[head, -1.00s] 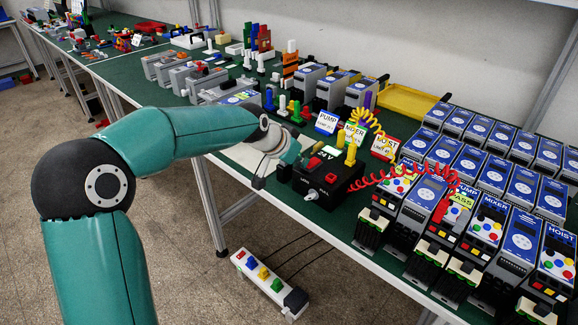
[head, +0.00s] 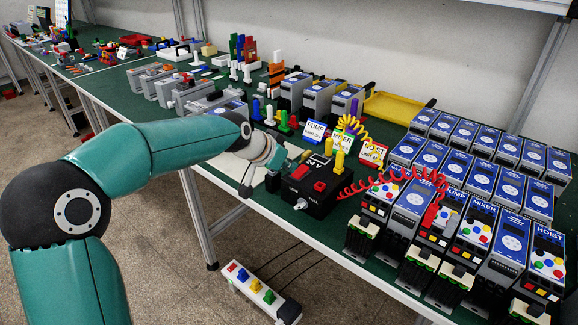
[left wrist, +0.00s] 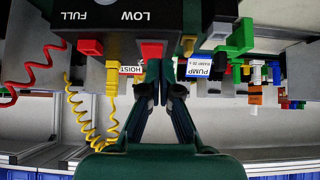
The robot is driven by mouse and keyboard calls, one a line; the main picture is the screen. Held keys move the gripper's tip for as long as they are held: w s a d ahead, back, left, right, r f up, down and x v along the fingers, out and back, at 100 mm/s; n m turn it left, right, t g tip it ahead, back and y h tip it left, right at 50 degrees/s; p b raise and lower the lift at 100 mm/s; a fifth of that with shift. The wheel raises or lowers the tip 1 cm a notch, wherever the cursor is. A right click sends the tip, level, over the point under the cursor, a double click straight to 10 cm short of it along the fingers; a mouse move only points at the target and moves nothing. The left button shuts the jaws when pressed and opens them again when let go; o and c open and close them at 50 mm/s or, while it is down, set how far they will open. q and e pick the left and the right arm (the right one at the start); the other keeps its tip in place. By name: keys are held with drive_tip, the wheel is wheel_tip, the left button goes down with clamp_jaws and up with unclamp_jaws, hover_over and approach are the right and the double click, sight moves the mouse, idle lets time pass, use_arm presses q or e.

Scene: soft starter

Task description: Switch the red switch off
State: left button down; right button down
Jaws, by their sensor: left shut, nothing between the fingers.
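A black box (head: 318,199) marked LOW and FULL stands near the table's front edge. It carries a red block-like switch (head: 307,171) on the LOW side and a smaller red piece (head: 320,186) on the FULL side. In the left wrist view the box appears upside down, with the LOW-side red switch (left wrist: 152,50) and the other red piece (left wrist: 90,47). My left gripper (left wrist: 152,66) is shut and empty, its tips close to the LOW-side red switch; I cannot tell whether they touch. In the head view the left gripper (head: 288,164) partly hides the box's left side. My right gripper is not in view.
Red and yellow coiled leads (head: 385,180) run from the box. Signs PUMP (head: 313,131), MIXER and HOIST stand behind it. Rows of grey-blue drive units (head: 500,200) fill the right. A power strip (head: 262,292) with a red switch (head: 232,268) lies on the floor.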

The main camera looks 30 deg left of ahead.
use_arm(q)
drive_tip(key=r+p, duration=0.2)
drive_tip(key=r, duration=0.1)
drive_tip(key=r+p, duration=0.1)
drive_tip(key=shift+s+r, duration=0.3)
drive_tip(key=shift+r, duration=0.1)
drive_tip(key=s+a+r+b, duration=0.1)
drive_tip(key=s+r, duration=0.3)
drive_tip(key=s, duration=0.4)
drive_tip(key=shift+a+r+b, duration=0.25)
drive_tip(key=shift+r+b, duration=0.15)
drive_tip(key=shift+s, duration=0.1)
